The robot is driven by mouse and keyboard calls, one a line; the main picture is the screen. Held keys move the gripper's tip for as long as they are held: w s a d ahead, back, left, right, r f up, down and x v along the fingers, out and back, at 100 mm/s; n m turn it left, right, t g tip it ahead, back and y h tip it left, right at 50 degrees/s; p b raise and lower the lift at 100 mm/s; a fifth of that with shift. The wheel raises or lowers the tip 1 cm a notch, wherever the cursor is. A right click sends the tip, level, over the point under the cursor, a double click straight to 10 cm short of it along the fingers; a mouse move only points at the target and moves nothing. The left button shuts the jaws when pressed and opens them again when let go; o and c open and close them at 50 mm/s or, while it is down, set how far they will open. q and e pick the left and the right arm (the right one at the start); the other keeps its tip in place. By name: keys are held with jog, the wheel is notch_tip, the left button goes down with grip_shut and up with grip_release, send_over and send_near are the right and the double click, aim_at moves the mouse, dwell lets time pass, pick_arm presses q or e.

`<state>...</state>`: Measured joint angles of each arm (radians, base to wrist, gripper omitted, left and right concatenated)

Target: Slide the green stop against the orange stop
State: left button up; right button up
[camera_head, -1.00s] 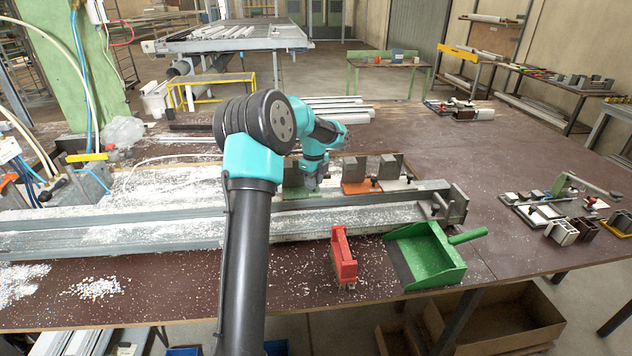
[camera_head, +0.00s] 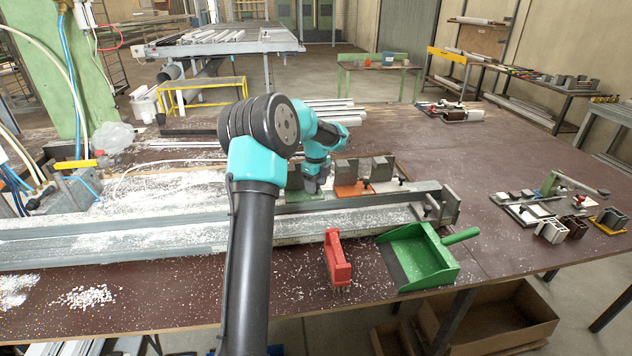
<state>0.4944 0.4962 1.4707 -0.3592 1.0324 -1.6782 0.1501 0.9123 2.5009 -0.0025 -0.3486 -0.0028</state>
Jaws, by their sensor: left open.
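The green stop (camera_head: 296,196) sits on the bench behind the long metal profile, in the middle of the head view. It is partly hidden by my left arm and gripper. The orange stop (camera_head: 352,190) stands just to its right, with a grey block on its orange base. Little or no gap shows between the two stops, and I cannot tell whether they touch. My left gripper (camera_head: 312,186) is open, pointing down at the green stop, close to its right part. Its fingertips are small and hard to make out. My right gripper is not in view.
The metal profile (camera_head: 390,211) runs along the front of the stops, dusted with white chips. A red brush (camera_head: 337,262) and a green dustpan (camera_head: 420,256) lie in front of it. Another grey block (camera_head: 383,168) stands right of the orange stop.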

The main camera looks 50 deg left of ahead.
pick_arm(q)
jog(key=shift+r, duration=0.1)
notch_tip(320, 180, up, 17)
dwell(0.6)
jog(key=shift+r, duration=0.1)
jog(key=shift+c, duration=0.4)
